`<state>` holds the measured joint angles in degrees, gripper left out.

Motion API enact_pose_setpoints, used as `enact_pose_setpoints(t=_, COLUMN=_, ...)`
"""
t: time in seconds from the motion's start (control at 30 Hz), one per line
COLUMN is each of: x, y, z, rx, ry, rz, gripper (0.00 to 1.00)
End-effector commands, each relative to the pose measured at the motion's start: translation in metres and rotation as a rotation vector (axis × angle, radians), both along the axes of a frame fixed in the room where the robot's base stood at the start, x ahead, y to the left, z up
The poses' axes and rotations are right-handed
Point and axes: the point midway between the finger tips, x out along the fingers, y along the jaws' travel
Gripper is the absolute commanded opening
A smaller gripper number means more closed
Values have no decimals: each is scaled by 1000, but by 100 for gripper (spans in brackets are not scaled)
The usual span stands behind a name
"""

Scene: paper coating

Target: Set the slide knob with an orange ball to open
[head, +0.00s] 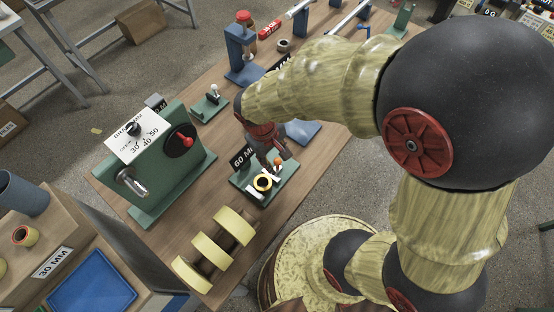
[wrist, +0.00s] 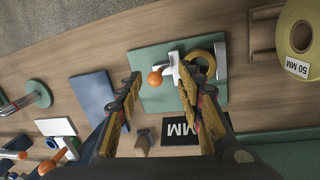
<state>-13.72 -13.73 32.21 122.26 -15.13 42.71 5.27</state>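The orange ball knob (head: 278,161) is on a small green fixture (head: 284,184) beside the "60 MM" label. In the wrist view the orange ball (wrist: 155,78) is on a pale metal piece, next to a yellow ring (wrist: 205,62) on the green plate (wrist: 150,102). My gripper (wrist: 158,88) is open, its two fingers apart, with the ball between them in the picture. I cannot tell whether a finger touches it. In the head view my gripper (head: 272,150) points down over the fixture and hides part of it. No open or closed mark is readable on the slide.
A green box with a dial and red knob (head: 185,140) stands to the left. Yellow rolls (head: 212,249) lie in front. A blue clamp stand (head: 240,55) is behind. In the wrist view, other orange knobs (wrist: 50,165) are at lower left.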

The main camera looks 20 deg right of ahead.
Motion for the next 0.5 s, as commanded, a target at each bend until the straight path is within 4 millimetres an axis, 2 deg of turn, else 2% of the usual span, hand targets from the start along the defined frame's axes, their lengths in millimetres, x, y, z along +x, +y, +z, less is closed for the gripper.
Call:
enact_pose_setpoints(t=0.03, x=13, y=0, z=3, rx=-2, ry=-31, rz=5, gripper=37)
enact_pose_setpoints(t=0.1, x=22, y=0, z=4, rx=-2, ry=-60, rz=4, gripper=37)
enact_pose_setpoints(t=0.27, x=22, y=-3, z=-13, rx=-1, ry=-62, rz=-5, gripper=37)
enact_pose_setpoints(t=0.5, x=24, y=-10, z=-50, rx=0, ry=-61, rz=-6, gripper=37)
